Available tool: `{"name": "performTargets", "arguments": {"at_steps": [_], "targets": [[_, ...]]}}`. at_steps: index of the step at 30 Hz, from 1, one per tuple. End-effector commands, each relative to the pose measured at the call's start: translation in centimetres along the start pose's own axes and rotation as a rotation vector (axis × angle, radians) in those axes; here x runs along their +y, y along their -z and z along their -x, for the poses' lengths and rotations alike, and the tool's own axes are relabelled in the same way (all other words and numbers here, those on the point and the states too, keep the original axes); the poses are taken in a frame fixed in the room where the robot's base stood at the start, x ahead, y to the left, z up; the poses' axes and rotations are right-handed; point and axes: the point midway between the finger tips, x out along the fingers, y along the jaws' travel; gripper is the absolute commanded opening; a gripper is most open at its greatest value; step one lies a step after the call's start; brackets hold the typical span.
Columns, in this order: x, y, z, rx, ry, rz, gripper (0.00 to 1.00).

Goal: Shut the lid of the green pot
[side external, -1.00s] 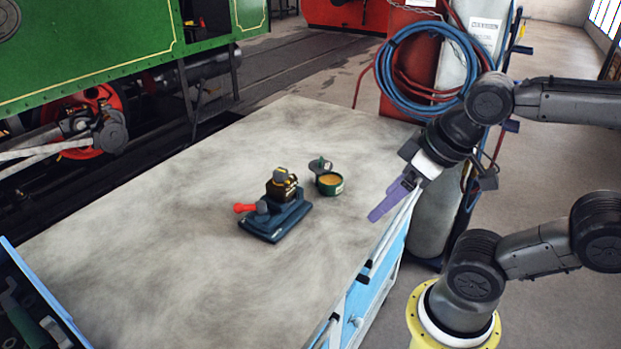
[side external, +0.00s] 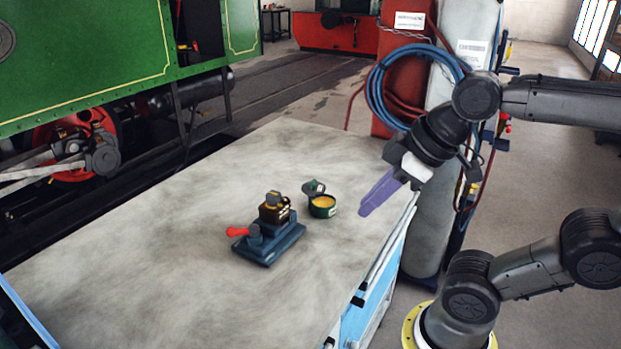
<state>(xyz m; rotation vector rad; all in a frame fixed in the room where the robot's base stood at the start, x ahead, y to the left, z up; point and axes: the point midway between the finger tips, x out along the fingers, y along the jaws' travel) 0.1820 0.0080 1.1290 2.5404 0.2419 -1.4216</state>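The green pot (side external: 322,207) stands on the worktop with its mouth uncovered, and yellow-orange contents show inside. Its lid (side external: 313,187) is tilted up at the pot's back left rim, apart from most of the mouth. My gripper (side external: 364,210), with long purple fingers, is to the right of the pot, above the right edge of the worktop and apart from the pot. The fingers point down and left. They overlap from this side, so I cannot tell whether they are open or shut.
A dark blue vice-like tool (side external: 270,245) with a red handle stands left of and nearer than the pot. The worktop (side external: 150,240) is otherwise clear. Gas cylinders with coiled blue hose (side external: 375,95) stand behind my arm. A green steam tram (side external: 85,60) is at the back left.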

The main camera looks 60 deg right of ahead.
Motion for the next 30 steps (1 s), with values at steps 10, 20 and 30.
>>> {"name": "performTargets", "arguments": {"at_steps": [10,20,30], "targets": [[4.9,11.8,0.5,0.009,0.025,0.235,0.0],[15.5,20.2,-5.9,-0.035,0.055,0.326,0.0],[29.2,19.2,-17.2,-0.103,0.101,0.233,0.0]]}}
